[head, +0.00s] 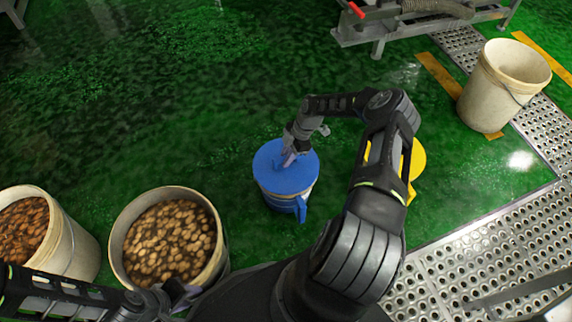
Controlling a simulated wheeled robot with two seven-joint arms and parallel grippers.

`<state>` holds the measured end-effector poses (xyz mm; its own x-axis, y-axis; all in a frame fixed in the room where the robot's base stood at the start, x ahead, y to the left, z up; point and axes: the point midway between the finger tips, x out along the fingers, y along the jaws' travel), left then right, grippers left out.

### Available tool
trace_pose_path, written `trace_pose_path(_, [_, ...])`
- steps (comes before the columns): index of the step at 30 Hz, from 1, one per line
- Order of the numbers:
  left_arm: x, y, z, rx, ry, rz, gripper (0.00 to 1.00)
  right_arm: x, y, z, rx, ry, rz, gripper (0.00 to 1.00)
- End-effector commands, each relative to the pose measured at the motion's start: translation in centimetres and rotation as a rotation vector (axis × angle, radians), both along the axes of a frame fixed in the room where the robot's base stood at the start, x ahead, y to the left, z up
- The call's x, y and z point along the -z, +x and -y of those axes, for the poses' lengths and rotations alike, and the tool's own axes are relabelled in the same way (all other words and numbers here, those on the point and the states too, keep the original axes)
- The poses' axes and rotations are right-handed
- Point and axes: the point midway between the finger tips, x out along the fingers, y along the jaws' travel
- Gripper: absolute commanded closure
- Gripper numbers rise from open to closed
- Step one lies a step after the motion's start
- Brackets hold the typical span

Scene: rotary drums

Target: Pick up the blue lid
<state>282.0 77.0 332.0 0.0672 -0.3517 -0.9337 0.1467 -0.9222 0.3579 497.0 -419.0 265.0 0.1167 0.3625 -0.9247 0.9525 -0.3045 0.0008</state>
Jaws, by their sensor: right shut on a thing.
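The blue lid (287,181) is round and sits on top of a container (278,202) with blue parts on the green floor, in the middle of the head view. My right gripper (288,160) reaches down onto the lid from above and is shut on it; the fingertips and the part they grip are small and partly hidden. The lid looks level and still on the container. My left gripper (182,295) is low in the view, by the front of a bucket of potatoes, and its fingers are too unclear to judge.
The potato bucket (117,240) and another filled bucket (78,254) stand at lower left. A yellow lid or container (418,160) is partly hidden behind my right arm. An empty-looking white bucket (478,105) stands at upper right beside metal grating (470,250).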

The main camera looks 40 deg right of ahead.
Motion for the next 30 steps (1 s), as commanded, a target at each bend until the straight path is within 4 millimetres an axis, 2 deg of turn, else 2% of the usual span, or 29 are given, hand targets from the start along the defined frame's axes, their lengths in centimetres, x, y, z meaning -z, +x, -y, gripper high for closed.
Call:
trace_pose_path(8, [-0.3,0.0,0.0,0.0,0.0,0.0,0.64,-0.2,0.0,0.0,0.0,0.0,0.001,1.0])
trace_pose_path(13, [-1.8,0.0,0.0,0.0,0.0,0.0,0.64,-1.1,0.0,0.0,0.0,0.0,0.0,1.0])
trace_pose_path(24, [-3.2,-0.3,0.3,0.007,-0.004,-0.004,0.64,-8.5,0.0,0.1,-0.001,0.0,0.001,1.0])
trace_pose_path(30, [-3.5,-0.3,0.2,0.007,-0.004,-0.004,0.64,-10.4,0.0,0.0,0.001,0.002,0.0,1.0])
